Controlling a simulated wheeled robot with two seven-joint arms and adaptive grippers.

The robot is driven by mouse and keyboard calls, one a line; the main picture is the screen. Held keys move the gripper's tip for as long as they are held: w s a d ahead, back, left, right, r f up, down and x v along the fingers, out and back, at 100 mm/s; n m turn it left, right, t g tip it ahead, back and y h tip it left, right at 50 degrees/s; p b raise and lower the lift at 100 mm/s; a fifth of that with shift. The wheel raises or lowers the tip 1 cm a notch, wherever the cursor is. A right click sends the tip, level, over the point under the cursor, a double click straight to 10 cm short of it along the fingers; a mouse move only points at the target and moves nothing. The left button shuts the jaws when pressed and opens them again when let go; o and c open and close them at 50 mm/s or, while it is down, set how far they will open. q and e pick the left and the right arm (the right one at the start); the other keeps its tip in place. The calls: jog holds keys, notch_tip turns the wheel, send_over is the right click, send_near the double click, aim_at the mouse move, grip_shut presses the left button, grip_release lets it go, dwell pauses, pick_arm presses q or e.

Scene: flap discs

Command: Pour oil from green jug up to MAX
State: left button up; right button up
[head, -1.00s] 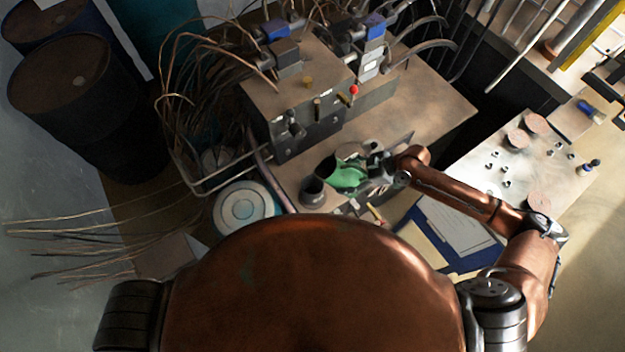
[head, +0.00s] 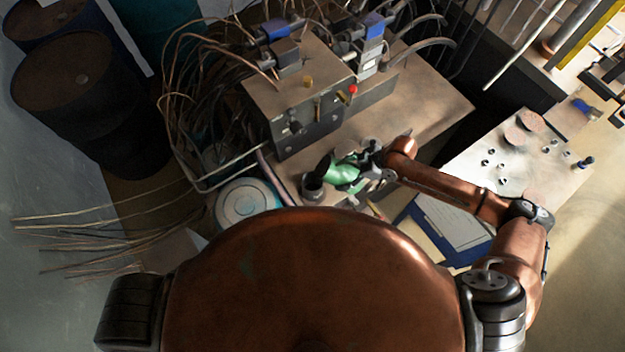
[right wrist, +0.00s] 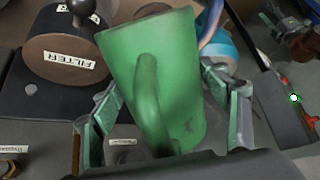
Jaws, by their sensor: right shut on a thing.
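The green jug (head: 343,175) is over the bench's near-left part, tilted, with its dark spout (head: 324,165) toward the left. A dark round filler neck (head: 313,190) stands just below and left of the spout. Whether they touch, I cannot tell. My right gripper (head: 372,172) is shut on the jug from the right. In the right wrist view the jug (right wrist: 172,75) fills the middle, handle toward the camera, with a finger of the right gripper (right wrist: 165,112) on each side. No oil stream, oil level or MAX mark can be made out. My left gripper is out of view.
A brown round cap labelled FILTER (right wrist: 62,55) is near the jug in the right wrist view. A metal block with valves (head: 300,95) stands behind.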

jog(key=shift+w+a+f+h, duration=0.1)
jog(key=shift+a+f+h, duration=0.1)
jog(key=shift+f+h, duration=0.4)
jog(key=shift+d+r, duration=0.1)
jog(key=shift+d, duration=0.05)
jog(key=shift+d, duration=0.15)
dwell(0.3)
jog(key=shift+h, duration=0.8)
dwell(1.8)
